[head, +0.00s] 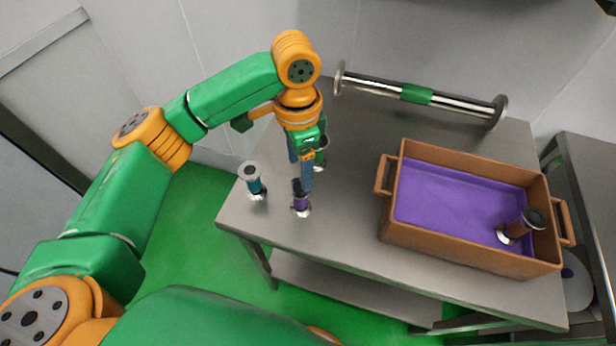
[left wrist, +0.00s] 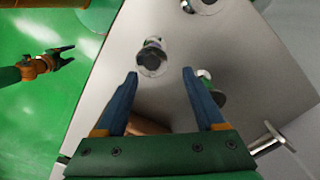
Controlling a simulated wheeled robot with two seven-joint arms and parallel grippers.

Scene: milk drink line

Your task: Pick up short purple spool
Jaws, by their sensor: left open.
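The short purple spool (head: 301,202) stands upright on the grey table near its front left corner. My left gripper (head: 303,184) points down right at it in the head view, overlapping its upper part. In the left wrist view the spool (left wrist: 152,58) shows from above, just beyond and between the fingertips (left wrist: 160,72). The jaws are open, with space on both sides of the spool. My right gripper (left wrist: 62,60) shows in the left wrist view over the green floor, its fingers apart and empty.
A teal spool (head: 253,182) stands to the left. A green spool (head: 321,158) stands behind my left gripper, partly hidden. A brown crate (head: 470,255) with a purple bottom holds a brown spool (head: 522,226). A metal bar (head: 450,101) lies along the table's back.

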